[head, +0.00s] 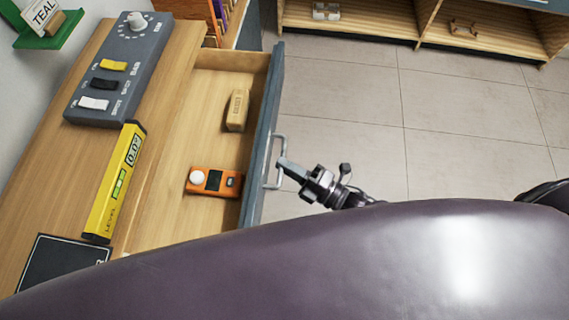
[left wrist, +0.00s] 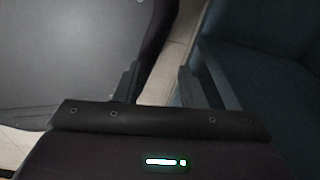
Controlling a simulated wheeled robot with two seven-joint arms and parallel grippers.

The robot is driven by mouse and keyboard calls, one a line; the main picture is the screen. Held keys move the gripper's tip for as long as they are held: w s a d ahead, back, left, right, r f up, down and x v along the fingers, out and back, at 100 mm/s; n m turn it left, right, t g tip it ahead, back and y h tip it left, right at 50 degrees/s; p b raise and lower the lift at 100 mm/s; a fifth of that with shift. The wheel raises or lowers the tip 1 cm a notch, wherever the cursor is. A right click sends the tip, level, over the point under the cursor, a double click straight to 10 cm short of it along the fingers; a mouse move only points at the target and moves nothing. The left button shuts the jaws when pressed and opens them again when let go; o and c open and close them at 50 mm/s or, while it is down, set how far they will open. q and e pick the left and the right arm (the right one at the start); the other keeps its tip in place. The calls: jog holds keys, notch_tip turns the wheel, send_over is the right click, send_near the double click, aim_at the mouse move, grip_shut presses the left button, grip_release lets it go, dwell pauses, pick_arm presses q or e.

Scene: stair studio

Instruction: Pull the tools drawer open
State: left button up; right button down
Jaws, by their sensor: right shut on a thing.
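The tools drawer (head: 263,130) stands pulled out from the wooden counter in the head view, its inside open to sight. Its blue-grey front carries a metal bar handle (head: 280,150). Inside the drawer lie an orange device (head: 213,181) with a round white part and a tan block (head: 237,110). My left gripper (left wrist: 158,88) shows only in the left wrist view, its fingers apart with nothing between them.
On the counter (head: 165,130) are a grey switch panel (head: 120,70), a yellow level (head: 116,180) and a black mat (head: 62,262). Wooden shelves (head: 475,35) stand across clear tiled floor (head: 430,120).

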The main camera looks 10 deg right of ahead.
jog(key=c, duration=1.5)
grip_release()
pick_arm(q)
jog(key=shift+w+d+b, duration=0.2)
jog(key=shift+w+b, duration=0.2)
jog(key=shift+w, duration=0.1)
pick_arm(e)
jog(key=v, duration=0.7)
jog(key=shift+s+d+f, duration=0.1)
jog(key=shift+s+d, duration=0.15)
jog(key=shift+d, duration=0.1)
